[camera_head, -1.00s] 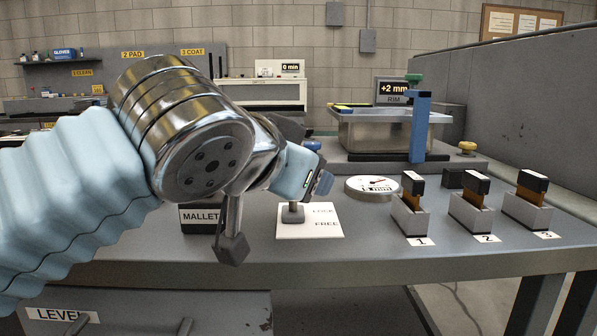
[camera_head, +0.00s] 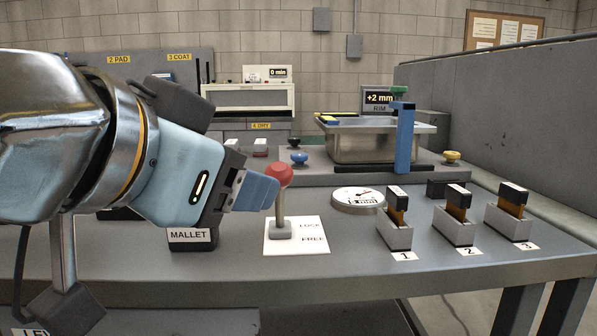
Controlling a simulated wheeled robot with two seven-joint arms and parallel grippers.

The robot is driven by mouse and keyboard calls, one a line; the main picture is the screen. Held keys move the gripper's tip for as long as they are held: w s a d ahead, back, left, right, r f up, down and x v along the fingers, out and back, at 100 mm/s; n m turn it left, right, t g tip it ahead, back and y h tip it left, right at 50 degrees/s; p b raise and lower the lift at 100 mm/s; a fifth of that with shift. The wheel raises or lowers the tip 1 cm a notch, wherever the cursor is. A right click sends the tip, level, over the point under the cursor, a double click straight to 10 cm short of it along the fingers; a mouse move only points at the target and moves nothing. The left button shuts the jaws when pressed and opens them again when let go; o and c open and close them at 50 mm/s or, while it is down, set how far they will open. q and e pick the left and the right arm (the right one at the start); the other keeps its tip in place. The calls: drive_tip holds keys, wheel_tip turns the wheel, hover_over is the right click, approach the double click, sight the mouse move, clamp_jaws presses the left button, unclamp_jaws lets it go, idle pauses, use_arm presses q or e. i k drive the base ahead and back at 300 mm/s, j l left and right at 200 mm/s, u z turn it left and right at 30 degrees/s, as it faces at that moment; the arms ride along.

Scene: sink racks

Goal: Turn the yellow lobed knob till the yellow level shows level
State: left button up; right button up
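My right gripper is out of view.
A blue lobed knob (camera_head: 299,158) stands at the base's left. A blue upright clamp with a green knob (camera_head: 405,137) stands before the tank. A round dial (camera_head: 358,199) and several numbered holders (camera_head: 453,229) occupy the bench front. A display (camera_head: 379,97) reads +2 mm.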

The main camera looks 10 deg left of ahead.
sight(450, 155)
drive_tip(key=k+j, duration=0.1)
drive_tip(key=k, duration=0.4)
drive_tip(key=k+j, duration=0.15)
drive_tip(key=k, duration=0.35)
